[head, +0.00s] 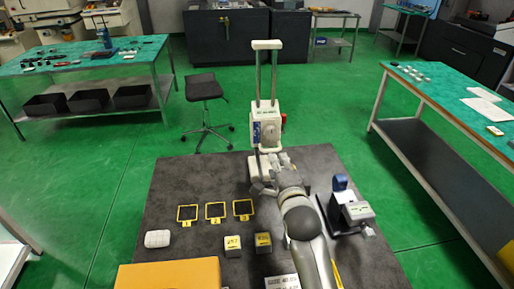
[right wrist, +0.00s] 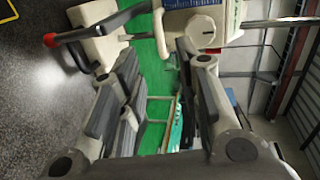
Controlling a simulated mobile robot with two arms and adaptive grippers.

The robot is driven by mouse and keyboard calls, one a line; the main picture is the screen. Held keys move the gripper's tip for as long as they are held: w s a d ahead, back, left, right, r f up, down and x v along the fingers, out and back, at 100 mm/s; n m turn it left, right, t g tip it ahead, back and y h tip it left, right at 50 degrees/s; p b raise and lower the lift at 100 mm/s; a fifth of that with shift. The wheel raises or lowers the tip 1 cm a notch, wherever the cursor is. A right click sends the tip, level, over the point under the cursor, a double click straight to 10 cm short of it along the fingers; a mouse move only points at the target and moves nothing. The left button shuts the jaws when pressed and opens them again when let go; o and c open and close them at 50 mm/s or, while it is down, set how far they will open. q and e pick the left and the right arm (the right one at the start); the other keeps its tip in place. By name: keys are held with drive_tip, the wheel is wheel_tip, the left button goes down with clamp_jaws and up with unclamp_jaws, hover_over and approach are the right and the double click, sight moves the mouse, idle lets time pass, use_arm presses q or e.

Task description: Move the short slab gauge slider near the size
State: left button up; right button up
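The gauge (head: 266,132) stands upright at the far edge of the dark table. It has a pale body with a blue panel, two vertical rods and a pale top bar (head: 267,45). I cannot tell which part is the short slider. My right gripper (head: 268,172) is in front of the gauge's lower part and hides some of its base. My left gripper is not in view.
A grey device with a blue knob (head: 351,210) stands right of my arm. Three yellow-framed squares (head: 215,211), labelled blocks (head: 232,245), a white rounded block (head: 158,239) and an orange box (head: 168,275) occupy the left and front. The table's far left is clear.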

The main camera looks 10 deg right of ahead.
sight(272, 151)
drive_tip(key=p+x, duration=0.2)
drive_tip(key=x, duration=0.7)
drive_tip(key=shift+w, duration=0.1)
drive_tip(key=shift+w+f, duration=0.2)
drive_tip(key=shift+w, duration=0.5)
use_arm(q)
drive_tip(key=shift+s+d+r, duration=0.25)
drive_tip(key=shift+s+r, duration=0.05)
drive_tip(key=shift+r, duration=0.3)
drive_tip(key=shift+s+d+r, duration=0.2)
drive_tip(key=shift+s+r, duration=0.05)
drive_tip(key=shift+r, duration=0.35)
use_arm(e)
drive_tip(key=shift+c, duration=0.5)
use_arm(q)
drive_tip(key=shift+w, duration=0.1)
use_arm(e)
clamp_jaws()
drive_tip(key=shift+f, duration=0.1)
